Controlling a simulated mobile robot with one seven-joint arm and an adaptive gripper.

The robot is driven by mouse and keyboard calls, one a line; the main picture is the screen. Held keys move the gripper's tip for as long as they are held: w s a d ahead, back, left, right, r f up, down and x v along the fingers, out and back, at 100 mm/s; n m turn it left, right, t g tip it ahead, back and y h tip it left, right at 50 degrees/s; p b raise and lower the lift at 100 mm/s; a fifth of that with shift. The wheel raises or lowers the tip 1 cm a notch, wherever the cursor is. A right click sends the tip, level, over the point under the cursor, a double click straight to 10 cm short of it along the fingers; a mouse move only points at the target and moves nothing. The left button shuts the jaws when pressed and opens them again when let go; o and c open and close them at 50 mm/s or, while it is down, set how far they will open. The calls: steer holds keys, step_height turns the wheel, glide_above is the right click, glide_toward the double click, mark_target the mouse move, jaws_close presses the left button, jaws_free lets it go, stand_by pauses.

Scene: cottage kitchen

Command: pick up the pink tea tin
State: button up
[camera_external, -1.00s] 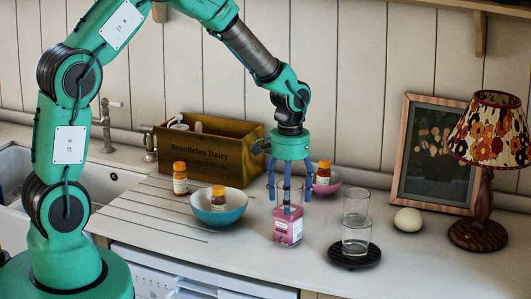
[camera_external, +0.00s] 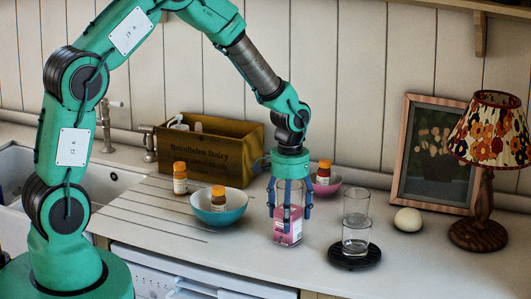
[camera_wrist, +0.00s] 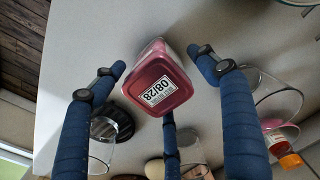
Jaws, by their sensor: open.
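The pink tea tin (camera_external: 287,232) stands upright on the pale counter, near its front edge. In the wrist view, the tin (camera_wrist: 158,85) shows its top with a white "08/28" label. My gripper (camera_external: 288,214) points straight down over the tin. Its blue fingers are open and spread around the tin's upper part. In the wrist view, my gripper (camera_wrist: 158,76) has one finger on each side and one below the tin, with gaps at left and right. Whether the lower finger touches the tin is hard to tell.
A clear glass shows close behind the tin. Stacked glasses (camera_external: 356,222) stand on a black trivet (camera_external: 341,261) to the right. A teal bowl (camera_external: 233,211) with a bottle is left, and a pink bowl (camera_external: 332,189) behind. An egg (camera_external: 408,219) and lamp (camera_external: 482,205) stand farther right.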

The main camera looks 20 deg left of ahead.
stand_by(0.5)
steer(key=c, duration=1.7)
steer(key=shift+r, duration=0.85)
step_height(320, 180, up, 2)
steer(key=s+a, duration=0.3)
steer(key=s, duration=0.4)
steer(key=s+a+r, duration=0.1)
steer(key=s+a, duration=0.3)
steer(key=s, duration=0.3)
steer(key=shift+s+r+p, duration=0.15)
steer(key=shift+p, duration=0.2)
steer(key=shift+c, duration=0.2)
